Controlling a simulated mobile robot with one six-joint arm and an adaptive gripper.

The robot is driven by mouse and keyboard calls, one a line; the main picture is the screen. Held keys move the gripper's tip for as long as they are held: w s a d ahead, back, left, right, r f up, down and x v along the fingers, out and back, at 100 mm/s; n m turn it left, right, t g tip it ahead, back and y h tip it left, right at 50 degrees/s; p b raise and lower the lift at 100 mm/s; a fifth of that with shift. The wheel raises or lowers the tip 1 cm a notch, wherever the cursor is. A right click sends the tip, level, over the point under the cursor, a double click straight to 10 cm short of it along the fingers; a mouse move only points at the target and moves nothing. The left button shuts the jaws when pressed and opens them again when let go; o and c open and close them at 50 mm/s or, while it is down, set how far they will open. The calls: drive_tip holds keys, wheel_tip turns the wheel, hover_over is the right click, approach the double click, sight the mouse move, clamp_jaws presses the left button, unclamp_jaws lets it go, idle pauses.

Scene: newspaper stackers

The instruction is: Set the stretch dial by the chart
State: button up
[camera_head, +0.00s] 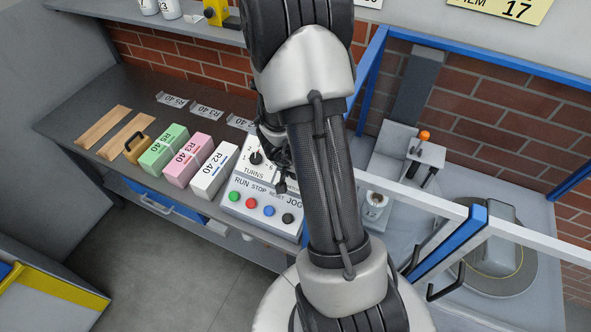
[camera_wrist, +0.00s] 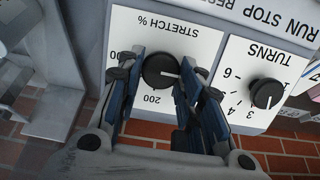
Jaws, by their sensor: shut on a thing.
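The stretch dial (camera_wrist: 160,71) is a round black knob with a white mark, on a white panel labelled STRETCH %, upside down in the wrist view. My gripper (camera_wrist: 163,64) has one finger on each side of the knob and is shut on it. The white mark points to the right in that view, towards a number mostly hidden by my finger. A "200" shows below the knob, and a partly hidden number is at its left. In the head view my arm hides the stretch dial.
The turns dial (camera_wrist: 266,93) sits close beside my right finger. The control box (camera_head: 262,212) has RUN, STOP, RESET and JOG buttons. Green (camera_head: 164,148), pink (camera_head: 187,160) and white (camera_head: 214,171) boxes stand left of it. A blue and white guard frame (camera_head: 430,200) is at right.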

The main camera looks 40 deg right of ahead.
drive_tip(key=m+b, duration=0.2)
drive_tip(key=m, duration=0.1)
drive_tip(key=shift+s+f+m, duration=0.1)
drive_tip(key=shift+m, duration=0.3)
drive_tip(key=shift+s+m+t+b, duration=0.15)
drive_tip(key=shift+m+t+b, duration=0.35)
drive_tip(key=shift+m+b, duration=1.35)
drive_tip(key=shift+m+p, duration=0.4)
drive_tip(key=shift+m, duration=0.15)
drive_tip(key=o, duration=1.1)
drive_tip(key=shift+c, duration=0.2)
